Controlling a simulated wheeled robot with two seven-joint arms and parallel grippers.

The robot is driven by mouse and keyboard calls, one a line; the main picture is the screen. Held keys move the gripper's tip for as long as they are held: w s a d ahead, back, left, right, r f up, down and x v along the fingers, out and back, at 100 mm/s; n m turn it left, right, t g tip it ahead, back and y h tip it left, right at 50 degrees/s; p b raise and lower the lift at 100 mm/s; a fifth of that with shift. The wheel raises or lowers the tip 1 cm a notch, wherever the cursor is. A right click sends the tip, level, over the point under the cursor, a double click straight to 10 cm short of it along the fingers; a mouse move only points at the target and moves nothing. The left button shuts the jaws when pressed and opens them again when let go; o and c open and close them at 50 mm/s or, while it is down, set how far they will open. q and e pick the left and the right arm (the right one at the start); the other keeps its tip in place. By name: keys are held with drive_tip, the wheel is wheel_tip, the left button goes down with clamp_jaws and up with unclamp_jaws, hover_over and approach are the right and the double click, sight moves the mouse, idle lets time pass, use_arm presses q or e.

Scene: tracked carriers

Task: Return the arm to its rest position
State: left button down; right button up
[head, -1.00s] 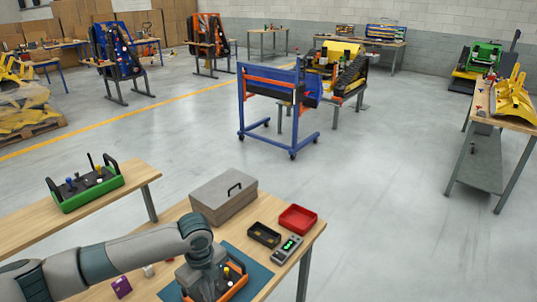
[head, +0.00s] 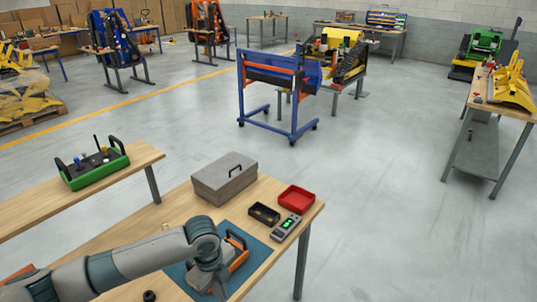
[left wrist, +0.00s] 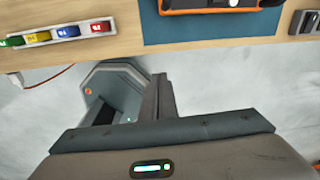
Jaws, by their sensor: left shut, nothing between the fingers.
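My left arm comes in from the left in the head view, with its wrist bent down over the front bench. My left gripper (head: 218,288) points down near the orange-framed controller (head: 238,262), and the arm hides part of that controller. In the left wrist view the gripper's fingers (left wrist: 158,97) are shut and empty, over the floor in front of the bench edge. The controller (left wrist: 215,6) lies on the blue mat (left wrist: 200,30) at the top of that view, apart from the fingers. My right gripper is not in view.
A grey lidded box (head: 222,182), a black tray (head: 264,214), a red tray (head: 296,198) and a meter with a green display (head: 286,228) stand on the bench. A strip of coloured blocks (left wrist: 60,34) lies near its edge. A green controller (head: 93,168) sits on the left bench.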

use_arm(q)
drive_tip(key=s+d+f+n+t+h, duration=0.2)
drive_tip(key=s+d+f+n+h, duration=0.15)
drive_tip(key=s+d+n, duration=0.7)
drive_tip(key=s+a+f+n+t+y, duration=0.15)
drive_tip(key=s+a+n+y, duration=0.25)
drive_tip(key=s+a+n, duration=1.25)
drive_tip(key=s+a+f+m+g+b, duration=0.1)
drive_tip(key=s+a+f+m+b, duration=0.15)
drive_tip(key=f, duration=1.45)
drive_tip(key=s+a+f+m+g+b, duration=0.1)
drive_tip(key=f+m+b, duration=0.15)
drive_tip(key=f, duration=1.45)
drive_tip(key=s+a+f+b, duration=0.1)
drive_tip(key=s+f+b, duration=0.1)
drive_tip(key=s+f, duration=0.7)
drive_tip(key=s+a+f+b, duration=0.2)
drive_tip(key=s+f, duration=0.6)
drive_tip(key=f, duration=0.6)
drive_tip(key=shift+s+n+g+b, duration=0.3)
drive_tip(key=shift+s+g+b, duration=0.05)
drive_tip(key=shift+b, duration=0.4)
